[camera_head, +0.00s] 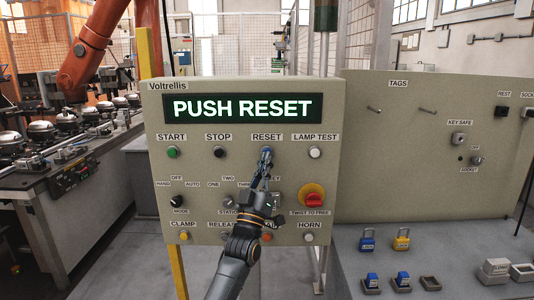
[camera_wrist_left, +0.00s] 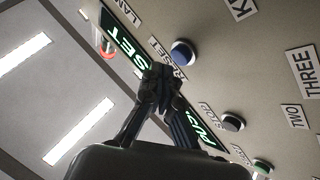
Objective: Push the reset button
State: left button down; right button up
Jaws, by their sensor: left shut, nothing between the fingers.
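The grey control panel (camera_head: 335,100) faces me, and its display (camera_head: 242,108) reads PUSH RESET. The blue reset button (camera_head: 267,149) sits under the RESET label, mostly covered by my fingertips. My left gripper (camera_head: 266,157) is shut and empty, pointing up at the button. In the left wrist view the blue button (camera_wrist_left: 182,53) shows clear of the closed fingertips (camera_wrist_left: 160,82), up and to the right of them. I cannot tell whether the fingers touch it. My right gripper is not in view.
Nearby are the green start button (camera_head: 172,152), black stop button (camera_head: 219,152), white lamp test button (camera_head: 315,152) and red twist knob (camera_head: 313,195). A tags board (camera_head: 425,110) and a bench with padlocks (camera_head: 367,240) stand right. An orange robot arm (camera_head: 92,45) is at left.

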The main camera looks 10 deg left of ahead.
pick_arm(q)
jog(key=shift+w, duration=0.1)
jog(key=shift+w+a+b, duration=0.1)
jog(key=shift+w+b, duration=0.2)
jog(key=shift+w, duration=0.05)
jog(key=shift+w+a+b, duration=0.1)
jog(key=shift+w+b, duration=0.35)
jog(key=shift+b, duration=0.05)
dwell(0.5)
jog(key=shift+s+d+p, duration=0.2)
jog(key=shift+s+p, duration=0.55)
jog(key=shift+s, duration=0.2)
